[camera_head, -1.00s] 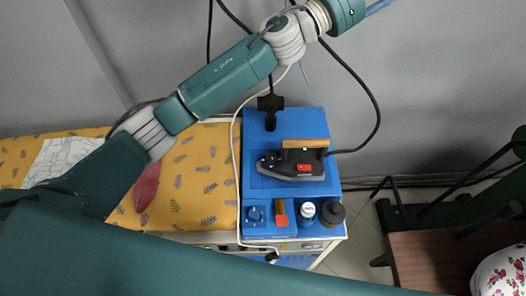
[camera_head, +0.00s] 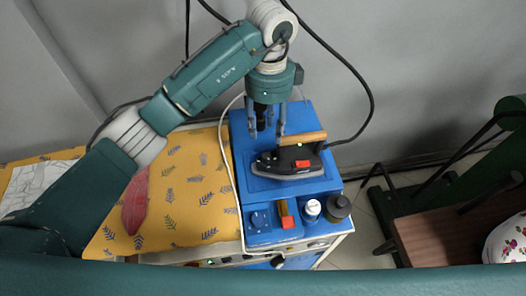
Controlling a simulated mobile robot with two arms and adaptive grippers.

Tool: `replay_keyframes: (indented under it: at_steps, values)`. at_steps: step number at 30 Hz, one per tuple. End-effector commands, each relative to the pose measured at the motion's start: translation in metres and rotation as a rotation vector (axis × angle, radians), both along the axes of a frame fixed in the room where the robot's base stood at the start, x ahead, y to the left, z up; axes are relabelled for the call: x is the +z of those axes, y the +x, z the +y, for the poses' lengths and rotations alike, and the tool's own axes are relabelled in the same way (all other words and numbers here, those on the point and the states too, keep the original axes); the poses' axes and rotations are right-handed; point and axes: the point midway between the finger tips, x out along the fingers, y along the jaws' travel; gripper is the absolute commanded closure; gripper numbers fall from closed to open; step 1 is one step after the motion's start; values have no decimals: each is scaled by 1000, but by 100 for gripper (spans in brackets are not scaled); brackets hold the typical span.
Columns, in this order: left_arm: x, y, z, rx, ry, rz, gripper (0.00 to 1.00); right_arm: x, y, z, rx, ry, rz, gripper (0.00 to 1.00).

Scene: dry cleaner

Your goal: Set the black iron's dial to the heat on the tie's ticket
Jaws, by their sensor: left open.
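The black iron (camera_head: 290,163) with a wooden handle and a red part on its body rests on the blue stand (camera_head: 325,187). Its dial is too small to make out clearly. My left gripper (camera_head: 268,132) points down just behind and left of the iron's front end, open and empty, apart from the iron as far as I can tell. A red tie-like cloth (camera_head: 135,203) lies on the yellow patterned ironing board (camera_head: 185,205), partly beside my left arm. My right gripper is not in view.
A blue knob-like item (camera_head: 259,219), a red-and-yellow item (camera_head: 286,215), a white-capped bottle (camera_head: 311,210) and a dark bottle (camera_head: 338,208) stand along the stand's front. A black cord runs from the iron up the wall. A brown seat (camera_head: 440,242) is at right.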

Motion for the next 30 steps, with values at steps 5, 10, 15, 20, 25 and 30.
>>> replay_keyframes:
  at_steps: [5,10,15,20,25,30]
  values:
    - [-26,-4,-1,-2,-1,9,58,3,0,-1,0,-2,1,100]
    - [-56,-5,1,-2,0,8,58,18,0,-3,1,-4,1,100]
    - [-84,-6,0,-3,-1,6,58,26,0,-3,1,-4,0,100]
    - [-100,-6,0,-4,-2,5,58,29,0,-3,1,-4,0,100]
    - [-104,-6,0,-5,-3,2,58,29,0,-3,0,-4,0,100]
    - [-104,-6,0,-5,-3,3,58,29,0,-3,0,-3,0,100]
